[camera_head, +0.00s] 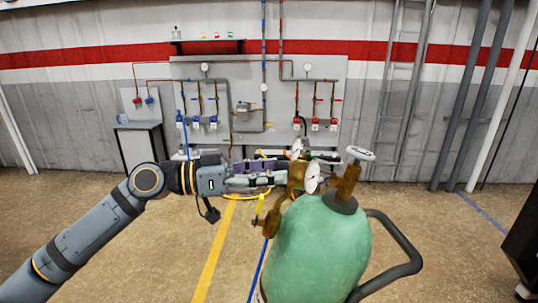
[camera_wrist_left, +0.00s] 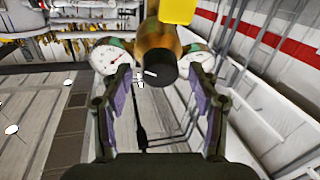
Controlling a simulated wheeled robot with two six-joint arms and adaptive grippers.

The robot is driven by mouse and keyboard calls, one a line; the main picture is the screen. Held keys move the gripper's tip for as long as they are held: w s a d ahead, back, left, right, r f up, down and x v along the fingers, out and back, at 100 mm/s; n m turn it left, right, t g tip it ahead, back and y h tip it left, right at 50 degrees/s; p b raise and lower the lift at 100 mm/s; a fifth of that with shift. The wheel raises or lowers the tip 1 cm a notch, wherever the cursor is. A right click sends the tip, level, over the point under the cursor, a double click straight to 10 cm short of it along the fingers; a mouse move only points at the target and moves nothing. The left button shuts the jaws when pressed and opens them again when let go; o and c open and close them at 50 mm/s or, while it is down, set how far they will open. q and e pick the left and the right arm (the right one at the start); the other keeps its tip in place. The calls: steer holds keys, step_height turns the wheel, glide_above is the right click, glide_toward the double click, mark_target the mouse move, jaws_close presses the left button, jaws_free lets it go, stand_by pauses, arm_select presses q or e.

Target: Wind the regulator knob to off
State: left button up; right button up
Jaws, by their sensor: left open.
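The regulator (camera_head: 296,178) is a brass body with two white dial gauges, fitted to the neck of a green gas cylinder (camera_head: 318,245). Its round black knob (camera_wrist_left: 157,70) faces the left wrist camera and has a short white mark on it. My left gripper (camera_head: 276,174) reaches in from the left with its fingers pointing at the regulator. In the wrist view the left gripper (camera_wrist_left: 161,78) is open, one purple-padded finger on each side of the knob, with visible gaps. Whether the fingertips reach past the knob's face is unclear. The knob is hidden in the head view. My right gripper is not in view.
A grey valve handwheel (camera_head: 361,153) tops the cylinder, and a dark curved handle (camera_head: 400,262) stands at its right. One gauge (camera_wrist_left: 109,57) is close to the left finger, another (camera_wrist_left: 202,65) close to the right. A gas panel (camera_head: 262,95) is on the back wall.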

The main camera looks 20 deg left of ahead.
arm_select(q)
steer(key=c, duration=1.2)
